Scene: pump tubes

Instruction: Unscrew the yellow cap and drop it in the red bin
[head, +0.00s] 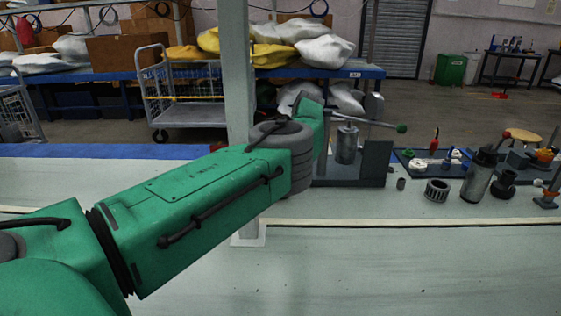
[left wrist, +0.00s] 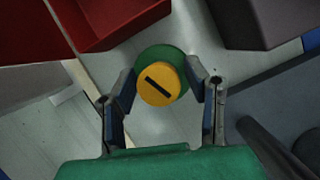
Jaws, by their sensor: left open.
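In the left wrist view the round yellow cap (left wrist: 158,84), with a dark slot across it, sits on a green round body (left wrist: 154,54). My left gripper (left wrist: 167,88) is open, with one finger on each side of the cap. The right finger is close to the green body; I cannot tell if it touches. Part of a red bin (left wrist: 105,22) shows at the upper left of this view. In the head view my left arm reaches to the middle and hides its gripper and the cap. My right gripper is not in view.
A dark grey block (left wrist: 262,22) is at the upper right of the wrist view. In the head view a bench fixture with a lever (head: 372,163) stands beyond my arm, beside a pale post (head: 236,75). Loose parts (head: 437,190) lie to the right. The bench front is clear.

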